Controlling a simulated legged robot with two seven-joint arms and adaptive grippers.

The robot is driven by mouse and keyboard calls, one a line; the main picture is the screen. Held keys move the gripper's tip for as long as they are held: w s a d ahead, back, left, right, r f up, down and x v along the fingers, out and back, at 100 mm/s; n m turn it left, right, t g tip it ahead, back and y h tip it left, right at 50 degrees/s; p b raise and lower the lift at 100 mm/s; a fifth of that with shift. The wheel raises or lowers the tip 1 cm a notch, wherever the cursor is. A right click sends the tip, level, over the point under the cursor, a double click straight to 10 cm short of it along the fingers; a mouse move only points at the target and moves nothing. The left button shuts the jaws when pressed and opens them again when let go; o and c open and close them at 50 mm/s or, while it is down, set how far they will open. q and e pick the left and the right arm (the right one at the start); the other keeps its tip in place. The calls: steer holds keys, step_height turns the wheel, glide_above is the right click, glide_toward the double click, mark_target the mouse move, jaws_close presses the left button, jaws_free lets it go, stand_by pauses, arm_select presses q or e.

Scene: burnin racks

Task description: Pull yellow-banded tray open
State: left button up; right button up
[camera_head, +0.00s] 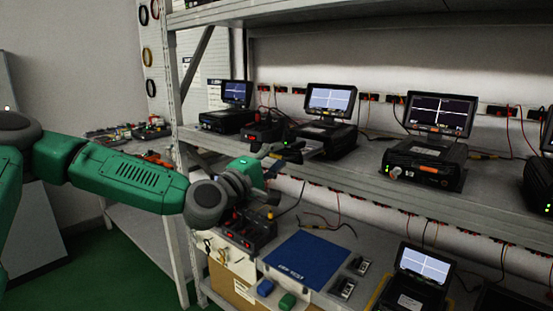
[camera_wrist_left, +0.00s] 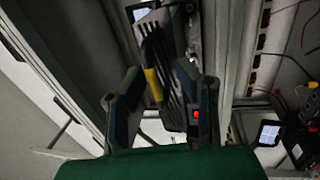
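My left gripper (camera_head: 278,158) is at the front edge of the upper shelf, in front of the small black units. In the left wrist view its two fingers (camera_wrist_left: 162,88) stand apart, with a dark finned unit (camera_wrist_left: 166,50) seen between and beyond them. A yellow band (camera_wrist_left: 153,84) crosses that unit near the left finger. I cannot tell whether the fingers touch it. In the head view I cannot make out the yellow band; the gripper covers part of that spot. My right gripper is in neither view.
Black instruments with lit screens stand along the upper shelf (camera_head: 500,204), one (camera_head: 423,164) to the right. The lower shelf holds a blue mat (camera_head: 309,258), a red-and-black box (camera_head: 249,229) and another screened unit (camera_head: 418,279). A shelf post (camera_head: 178,110) stands close to my left arm. Loose cables hang behind.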

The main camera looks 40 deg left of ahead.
arm_select(q)
steer(key=shift+s, duration=0.1)
steer(key=v, duration=1.1)
steer(key=shift+s, duration=0.35)
steer(key=shift+f, duration=0.15)
